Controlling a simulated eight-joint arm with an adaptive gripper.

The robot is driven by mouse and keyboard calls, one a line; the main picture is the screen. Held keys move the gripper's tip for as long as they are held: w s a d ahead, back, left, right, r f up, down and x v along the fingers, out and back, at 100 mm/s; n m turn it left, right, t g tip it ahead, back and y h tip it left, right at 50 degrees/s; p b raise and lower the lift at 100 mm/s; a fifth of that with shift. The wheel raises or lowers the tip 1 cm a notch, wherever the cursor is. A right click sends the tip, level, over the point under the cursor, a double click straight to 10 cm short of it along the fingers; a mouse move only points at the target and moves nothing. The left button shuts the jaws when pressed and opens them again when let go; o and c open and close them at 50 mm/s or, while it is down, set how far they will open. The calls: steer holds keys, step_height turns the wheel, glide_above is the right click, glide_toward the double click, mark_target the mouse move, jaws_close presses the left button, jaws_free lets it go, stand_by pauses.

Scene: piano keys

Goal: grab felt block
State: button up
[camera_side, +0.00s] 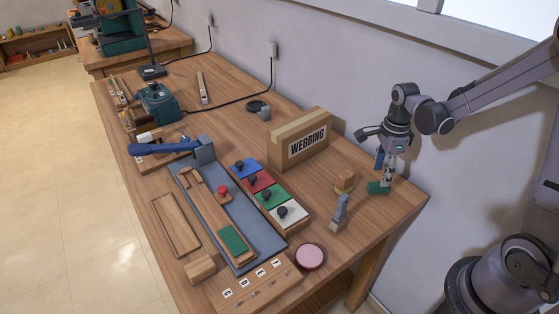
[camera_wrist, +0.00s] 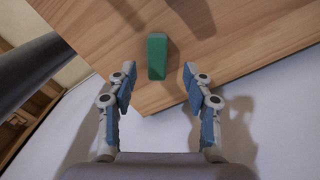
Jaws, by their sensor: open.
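The felt block is a small green block (camera_side: 379,188) near the table's right corner by the wall. In the wrist view the block (camera_wrist: 157,56) stands out on bare wood, lined up between my two fingertips with a gap on each side. My gripper (camera_side: 386,169) points down, just above or at the block; I cannot tell how far the fingers reach down its sides. In the wrist view my gripper (camera_wrist: 158,77) is open, with its blue-grey fingers apart and nothing held.
A wooden block (camera_side: 345,181) and a grey-topped brush-like tool (camera_side: 339,213) stand left of the block. The WEBBING box (camera_side: 300,142) is further left. A pink round tin (camera_side: 310,256) sits near the front edge. The table edge (camera_wrist: 165,107) is close to the block.

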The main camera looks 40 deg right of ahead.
mark_target(379, 183)
steer(key=shift+s+a+f, duration=0.1)
steer(key=shift+a+f, duration=0.05)
steer(key=shift+f, duration=2.1)
steer(key=c, duration=0.9)
